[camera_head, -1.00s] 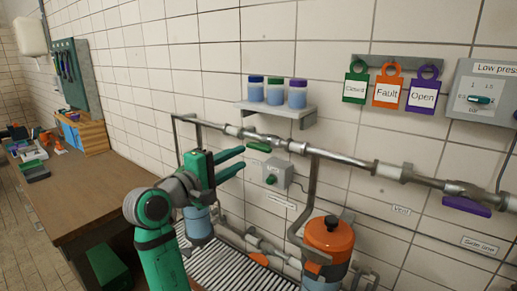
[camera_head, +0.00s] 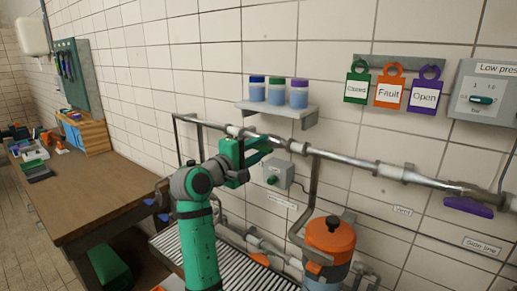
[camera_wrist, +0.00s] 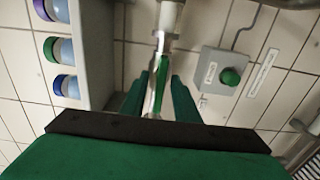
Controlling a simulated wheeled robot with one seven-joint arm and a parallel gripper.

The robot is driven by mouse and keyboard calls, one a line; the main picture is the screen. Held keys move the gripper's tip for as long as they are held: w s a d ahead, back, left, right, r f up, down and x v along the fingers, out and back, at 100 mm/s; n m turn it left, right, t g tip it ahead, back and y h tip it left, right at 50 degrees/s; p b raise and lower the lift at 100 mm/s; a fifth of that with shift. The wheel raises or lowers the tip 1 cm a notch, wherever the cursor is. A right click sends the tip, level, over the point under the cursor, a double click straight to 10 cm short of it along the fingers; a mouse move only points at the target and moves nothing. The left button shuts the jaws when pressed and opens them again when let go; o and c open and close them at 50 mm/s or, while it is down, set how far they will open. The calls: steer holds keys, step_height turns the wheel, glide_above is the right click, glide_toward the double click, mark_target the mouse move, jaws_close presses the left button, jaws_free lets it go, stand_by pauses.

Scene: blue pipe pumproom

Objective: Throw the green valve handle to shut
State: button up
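The green valve handle (camera_wrist: 161,76) is a narrow green bar on the grey pipe (camera_wrist: 166,40). In the wrist view it lies along the pipe, between the two green fingers of my gripper (camera_wrist: 159,80). A gap shows on each side of the handle, so the fingers are open around it and not clamped. In the head view my gripper (camera_head: 266,146) is at the pipe, below the small shelf, and its fingers largely hide the handle.
A shelf (camera_head: 280,112) with lidded jars stands just above the pipe. A grey box with a green knob (camera_head: 272,180) is close below and right. A purple handle (camera_head: 468,206) is farther right on the pipe. A wooden bench (camera_head: 85,200) stands at left.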

steer(key=shift+d, duration=0.1)
jaws_close()
steer(key=shift+s+m, duration=0.1)
steer(key=shift+m, duration=0.3)
steer(key=shift+f+m, duration=0.1)
steer(key=shift+m, duration=1)
steer(key=m, duration=0.4)
steer(key=shift+a, duration=0.25)
steer(key=m, duration=0.5)
steer(key=shift+d+m, duration=0.1)
steer(key=shift+m, duration=0.3)
steer(key=shift+a+m, duration=0.3)
steer(key=shift+m, duration=0.6)
steer(key=shift+d+m, duration=0.25)
steer(key=shift+m, duration=1.55)
jaws_free()
